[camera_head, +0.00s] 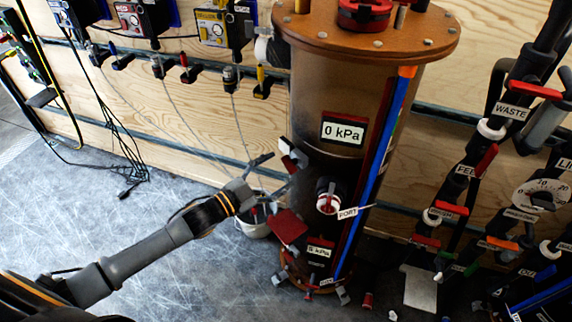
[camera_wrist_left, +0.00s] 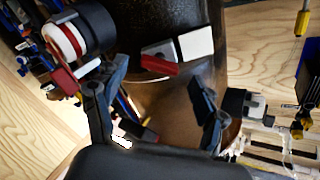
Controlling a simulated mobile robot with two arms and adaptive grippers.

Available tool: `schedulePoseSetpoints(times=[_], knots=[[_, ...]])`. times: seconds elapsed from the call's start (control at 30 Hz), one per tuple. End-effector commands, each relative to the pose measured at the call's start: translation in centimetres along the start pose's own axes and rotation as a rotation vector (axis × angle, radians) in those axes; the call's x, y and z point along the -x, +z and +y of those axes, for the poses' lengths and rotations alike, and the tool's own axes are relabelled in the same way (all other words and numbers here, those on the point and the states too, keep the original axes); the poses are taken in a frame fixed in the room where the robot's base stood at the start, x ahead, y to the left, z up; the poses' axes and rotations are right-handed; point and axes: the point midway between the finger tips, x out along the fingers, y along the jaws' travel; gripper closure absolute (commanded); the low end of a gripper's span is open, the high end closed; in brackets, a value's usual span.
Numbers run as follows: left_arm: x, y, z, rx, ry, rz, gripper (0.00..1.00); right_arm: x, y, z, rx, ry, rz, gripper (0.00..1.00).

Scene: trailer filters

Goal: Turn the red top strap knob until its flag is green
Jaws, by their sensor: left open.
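The brown tank (camera_head: 340,90) stands mid-view. On its left side is a small grey and white block (camera_head: 291,153). In the left wrist view, a grey block with a red face (camera_wrist_left: 160,58) and a white square (camera_wrist_left: 196,42) sit against the dark tank wall. I cannot tell for certain which part is the top strap knob. A red square plate (camera_head: 287,226) sits lower on the tank's left; no green flag shows there. My left gripper (camera_head: 272,174) is open beside the tank, its fingertips (camera_wrist_left: 152,85) apart with nothing held. My right gripper is not in view.
A port fitting (camera_head: 327,197) projects from the tank near the gripper and shows large in the left wrist view (camera_wrist_left: 80,32). A pale bucket (camera_head: 254,225) stands behind the left arm. Pipes and valves (camera_head: 470,165) crowd the right. The floor at left is mostly clear.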

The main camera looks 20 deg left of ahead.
Motion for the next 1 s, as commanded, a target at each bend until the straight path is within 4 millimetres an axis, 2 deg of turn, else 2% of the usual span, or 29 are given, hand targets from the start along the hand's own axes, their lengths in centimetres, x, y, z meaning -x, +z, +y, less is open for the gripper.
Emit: schedulePoseSetpoints(times=[0.1, 0.23, 0.6, 0.67, 0.87, 0.9, 1.0], knots=[[-2.0, -0.1, -0.1, 0.000, -0.001, 0.002, 0.28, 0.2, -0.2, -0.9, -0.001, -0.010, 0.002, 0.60], [-3.2, -0.1, -0.1, 0.000, -0.001, 0.001, 0.28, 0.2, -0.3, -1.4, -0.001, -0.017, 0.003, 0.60], [-3.8, 0.0, 0.1, 0.000, 0.001, 0.000, 0.28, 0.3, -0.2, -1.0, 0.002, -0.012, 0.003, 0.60], [-3.8, 0.0, 0.1, 0.000, 0.001, 0.000, 0.39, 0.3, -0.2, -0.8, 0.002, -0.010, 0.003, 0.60], [-3.8, 0.0, 0.0, 0.000, 0.001, 0.000, 0.79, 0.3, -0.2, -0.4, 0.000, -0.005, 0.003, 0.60], [-3.8, 0.0, 0.0, 0.000, 0.001, 0.000, 0.83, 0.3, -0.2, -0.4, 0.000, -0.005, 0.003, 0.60], [-3.8, 0.0, 0.0, 0.001, 0.001, 0.000, 0.83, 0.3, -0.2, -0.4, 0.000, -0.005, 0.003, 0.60]])
